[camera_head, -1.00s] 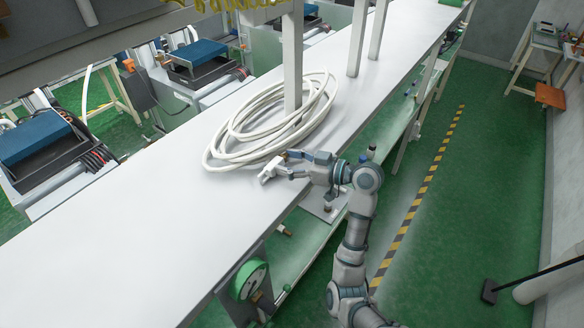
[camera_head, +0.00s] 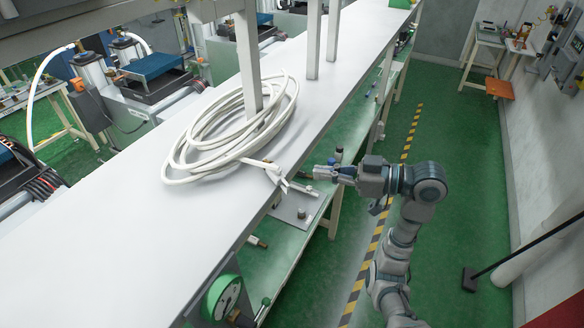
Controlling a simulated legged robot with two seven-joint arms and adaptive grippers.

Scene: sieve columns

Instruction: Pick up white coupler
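A white coupler (camera_head: 274,174) is at the end of the white hose coil, by the right edge of the long white table. It looks small, and part of it reaches to the table edge. My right gripper (camera_head: 318,173) is to the right of the coupler, beyond the table edge, with a clear gap between them. Its fingers point left toward the coupler. They are too small and seen too much from the side to tell how far apart they are. My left gripper is not in view.
The coiled white hose (camera_head: 215,138) lies around a grey post (camera_head: 249,65) on the white table (camera_head: 120,225). A lower shelf (camera_head: 296,208) holds small fittings. The near tabletop is clear.

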